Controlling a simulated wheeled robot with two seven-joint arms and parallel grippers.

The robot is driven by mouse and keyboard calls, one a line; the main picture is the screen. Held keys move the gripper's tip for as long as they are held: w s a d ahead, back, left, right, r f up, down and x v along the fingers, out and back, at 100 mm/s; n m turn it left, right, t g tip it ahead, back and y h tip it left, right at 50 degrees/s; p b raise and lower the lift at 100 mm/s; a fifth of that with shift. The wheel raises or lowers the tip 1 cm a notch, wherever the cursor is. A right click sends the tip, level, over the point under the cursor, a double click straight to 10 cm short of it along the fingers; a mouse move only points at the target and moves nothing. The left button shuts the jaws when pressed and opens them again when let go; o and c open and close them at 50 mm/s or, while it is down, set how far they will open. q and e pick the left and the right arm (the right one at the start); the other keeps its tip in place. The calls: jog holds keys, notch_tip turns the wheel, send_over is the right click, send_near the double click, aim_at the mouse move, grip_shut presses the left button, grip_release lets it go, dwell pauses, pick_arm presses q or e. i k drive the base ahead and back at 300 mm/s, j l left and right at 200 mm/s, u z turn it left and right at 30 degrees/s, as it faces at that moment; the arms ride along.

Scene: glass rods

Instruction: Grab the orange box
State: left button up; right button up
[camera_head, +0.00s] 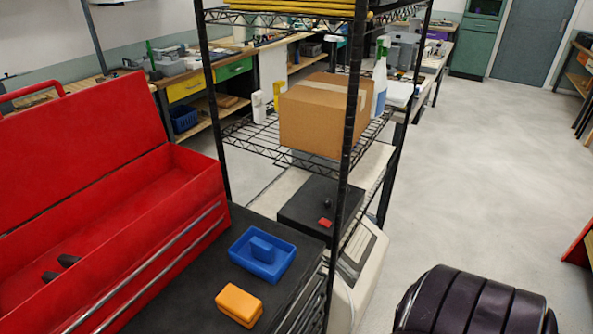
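The orange box (239,305) is a small block with rounded edges. It rests on the black top surface (205,278) at the lower middle of the head view, near that surface's right edge. It is fully visible and nothing touches its top. A blue tray (243,255) stands just behind it with a blue block (262,249) inside; the box is outside the tray. Neither of my grippers is in view.
An open red toolbox (165,225) stands left of the box. A black wire shelf (349,130) with a cardboard box (315,118) rises behind. A dark purple ribbed object (470,302) stands at lower right. The floor at right is mostly clear.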

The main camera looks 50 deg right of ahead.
aim_at(242, 306)
jog(key=z, duration=0.95)
jog(key=k+l+u, duration=0.3)
jog(key=l+u, duration=0.15)
jog(key=l, duration=0.1)
